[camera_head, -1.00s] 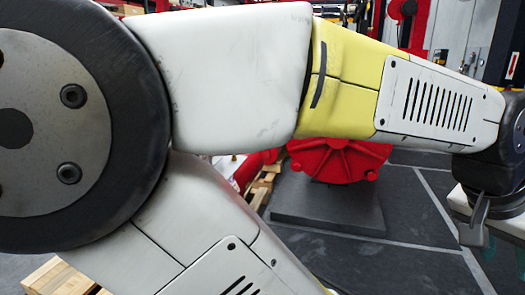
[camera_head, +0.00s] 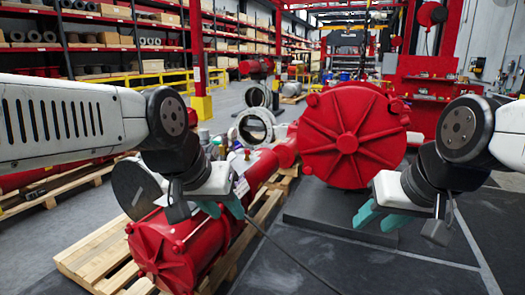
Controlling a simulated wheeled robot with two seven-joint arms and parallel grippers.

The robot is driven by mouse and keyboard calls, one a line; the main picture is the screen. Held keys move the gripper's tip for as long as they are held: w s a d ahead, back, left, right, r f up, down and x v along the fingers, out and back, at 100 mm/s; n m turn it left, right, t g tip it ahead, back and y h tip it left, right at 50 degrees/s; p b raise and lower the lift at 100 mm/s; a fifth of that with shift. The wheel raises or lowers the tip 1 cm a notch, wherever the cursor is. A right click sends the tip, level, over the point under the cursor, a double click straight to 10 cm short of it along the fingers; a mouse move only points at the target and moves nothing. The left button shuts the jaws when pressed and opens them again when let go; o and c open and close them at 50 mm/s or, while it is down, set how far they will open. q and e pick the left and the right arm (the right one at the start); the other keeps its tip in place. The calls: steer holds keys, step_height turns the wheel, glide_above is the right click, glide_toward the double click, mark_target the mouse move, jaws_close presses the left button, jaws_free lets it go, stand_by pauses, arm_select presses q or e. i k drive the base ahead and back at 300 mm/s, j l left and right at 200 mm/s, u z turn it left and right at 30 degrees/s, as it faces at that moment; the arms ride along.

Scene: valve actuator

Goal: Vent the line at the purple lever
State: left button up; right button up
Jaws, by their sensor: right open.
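No purple lever can be made out in this view. A large red actuator has a round ribbed end (camera_head: 350,138) facing me on a dark block. A red cylinder (camera_head: 185,235) lies on a wooden pallet at the left. My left gripper (camera_head: 222,208), with teal fingers, is in front of this cylinder and hides part of it; its opening is unclear. My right gripper (camera_head: 380,218) is open and empty, its teal fingers apart in front of the dark block below the round end. I cannot tell whether either gripper touches anything.
The wooden pallet (camera_head: 85,262) fills the lower left. The dark block (camera_head: 320,212) stands on grey floor mats (camera_head: 400,270), which are clear at the lower right. A dark cable crosses the floor. Shelves (camera_head: 110,40) and a red workbench (camera_head: 430,85) stand behind.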

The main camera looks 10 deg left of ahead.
mark_target(229, 150)
steer(key=u, duration=0.55)
steer(key=i+l+u, duration=0.15)
steer(key=i+l, duration=0.2)
steer(key=i+l+u, duration=0.15)
steer(key=i+l, duration=0.3)
steer(key=i+l+u, duration=0.15)
steer(key=i+l, duration=0.35)
steer(key=i+l+u, duration=0.15)
steer(key=i+l, duration=0.25)
steer(key=l, duration=0.15)
steer(key=i+l+u, duration=0.15)
steer(key=i+l, duration=0.25)
steer(key=l, duration=0.15)
